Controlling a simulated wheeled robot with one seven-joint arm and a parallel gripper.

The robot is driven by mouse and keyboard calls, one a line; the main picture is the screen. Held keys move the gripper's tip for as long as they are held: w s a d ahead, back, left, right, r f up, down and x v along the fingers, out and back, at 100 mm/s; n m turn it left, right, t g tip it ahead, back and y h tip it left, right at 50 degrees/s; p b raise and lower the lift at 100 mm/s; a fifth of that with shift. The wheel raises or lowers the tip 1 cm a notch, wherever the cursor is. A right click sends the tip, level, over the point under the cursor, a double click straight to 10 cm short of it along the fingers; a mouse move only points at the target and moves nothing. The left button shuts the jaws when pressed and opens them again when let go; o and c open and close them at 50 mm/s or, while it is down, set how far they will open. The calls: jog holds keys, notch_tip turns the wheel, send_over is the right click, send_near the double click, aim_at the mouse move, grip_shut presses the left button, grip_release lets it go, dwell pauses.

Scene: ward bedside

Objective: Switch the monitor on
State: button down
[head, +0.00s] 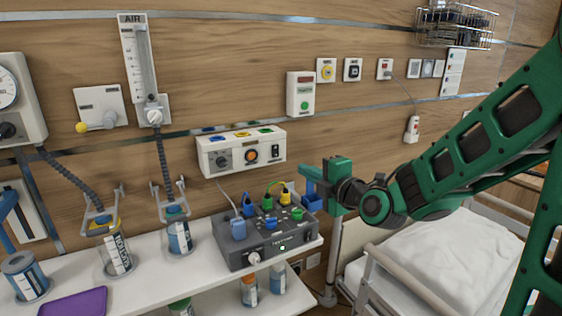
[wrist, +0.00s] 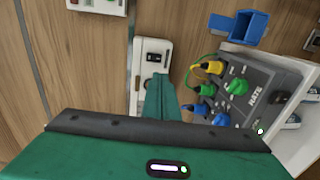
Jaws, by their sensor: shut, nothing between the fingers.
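Nothing in view is clearly labelled as the monitor. A grey box (head: 262,262) with knobs, plugged cables and a small lit green lamp (head: 282,247) stands on the shelf; it also shows at the right of the wrist view (wrist: 262,75). My green gripper (head: 318,172) is shut and empty, right of both units. In the wrist view its fingers (wrist: 158,88) overlap the white unit's lower part; contact cannot be told.
A blue open holder (head: 312,190) sits close below my gripper. Jars (head: 115,255) and a purple tray (head: 75,305) occupy the white shelf (head: 150,292) at left. A bed (head: 440,255) with a rail is at right. A small red-and-green panel (head: 301,93) is above.

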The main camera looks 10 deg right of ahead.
aim_at(276, 157)
jog(key=x, duration=1.4)
jog(key=shift+w, duration=0.2)
jog(key=shift+s, duration=0.1)
jog(key=shift+s+f, duration=0.1)
jog(key=shift+s, duration=0.05)
jog(key=s+d, duration=0.2)
jog(key=s, duration=0.4)
jog(key=s+d+f, duration=0.1)
jog(key=s+d, duration=0.1)
jog(key=s, duration=0.4)
jog(key=shift+s+d+f, duration=0.3)
jog(key=shift+s+f, duration=0.05)
